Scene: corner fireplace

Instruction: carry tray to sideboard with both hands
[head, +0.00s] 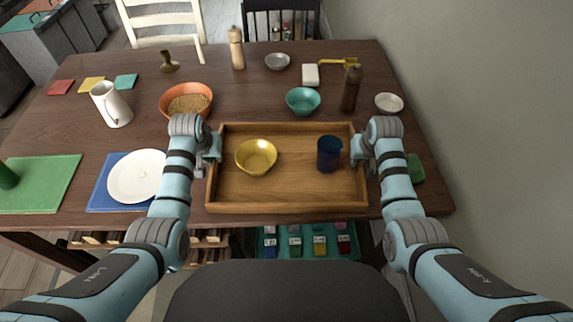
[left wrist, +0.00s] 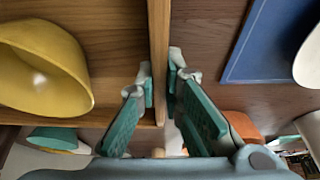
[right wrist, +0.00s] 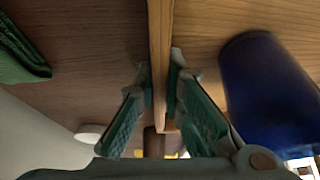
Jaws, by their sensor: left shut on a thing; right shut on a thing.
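The wooden tray (head: 290,198) lies at the near side of the dark dining table, with raised walls all round. A yellow bowl (head: 256,157) stands in its left half and a dark blue cup (head: 329,154) in its right half. My left gripper (head: 212,150) is shut on the tray's left wall; in the left wrist view its fingers (left wrist: 160,85) sit on both sides of that wall. My right gripper (head: 358,150) is shut on the right wall, and its fingers (right wrist: 161,85) straddle it in the right wrist view. No sideboard can be made out.
An orange bowl (head: 186,99), a teal bowl (head: 303,101) and a brown bottle (head: 351,89) stand just behind the tray. A white plate (head: 136,176) on a blue mat (head: 101,199) lies left of it. A green item (head: 415,168) lies right, near a wall (head: 480,110).

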